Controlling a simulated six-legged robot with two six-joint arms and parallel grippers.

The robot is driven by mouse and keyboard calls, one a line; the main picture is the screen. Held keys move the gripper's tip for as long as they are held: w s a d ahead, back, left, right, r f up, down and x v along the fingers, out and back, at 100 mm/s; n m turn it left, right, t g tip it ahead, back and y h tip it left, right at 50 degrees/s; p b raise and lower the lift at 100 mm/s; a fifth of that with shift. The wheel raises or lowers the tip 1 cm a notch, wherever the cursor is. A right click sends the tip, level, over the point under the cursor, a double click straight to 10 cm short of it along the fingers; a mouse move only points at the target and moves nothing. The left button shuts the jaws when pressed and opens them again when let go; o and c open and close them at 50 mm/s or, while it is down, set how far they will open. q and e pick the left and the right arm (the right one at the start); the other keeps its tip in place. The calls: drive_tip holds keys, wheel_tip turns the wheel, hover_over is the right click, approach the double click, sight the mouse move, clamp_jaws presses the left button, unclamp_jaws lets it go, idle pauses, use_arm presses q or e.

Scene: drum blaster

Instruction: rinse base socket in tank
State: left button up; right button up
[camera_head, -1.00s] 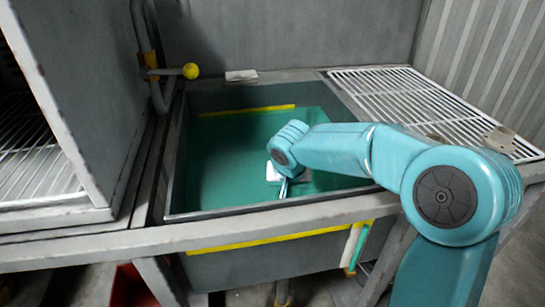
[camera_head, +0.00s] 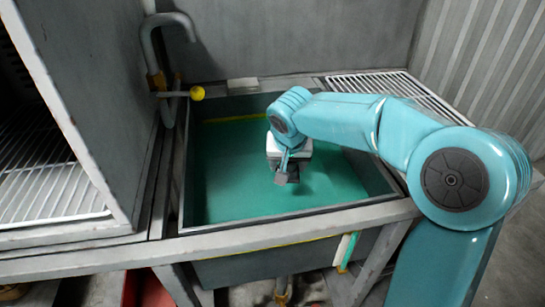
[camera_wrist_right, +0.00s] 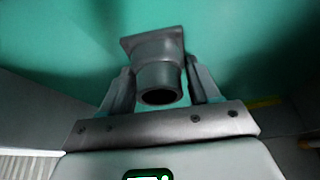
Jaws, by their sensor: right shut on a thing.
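The base socket (camera_wrist_right: 158,75) is a grey piece with a square flange and a round hollow tube, seen in the right wrist view between the two fingers. My right gripper (camera_wrist_right: 160,88) is shut on it. In the head view the right gripper (camera_head: 287,168) points down over the tank, and the socket (camera_head: 281,178) shows small and dark at its tip. The tank (camera_head: 300,215) is a grey basin with green liquid (camera_head: 240,185) in it. The socket appears above the liquid, though the exact gap is hard to tell. My left gripper is out of view.
A pipe with a yellow-knobbed lever (camera_head: 197,93) stands at the tank's back left corner. A grey cabinet with a wire rack (camera_head: 55,190) is on the left. A white slatted rack (camera_head: 395,85) lies right of the tank. A small light block (camera_head: 242,84) sits on the back rim.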

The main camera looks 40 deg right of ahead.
wheel_tip(320, 180, up, 15)
drive_tip(key=p, duration=1.1)
drive_tip(key=shift+r, duration=0.15)
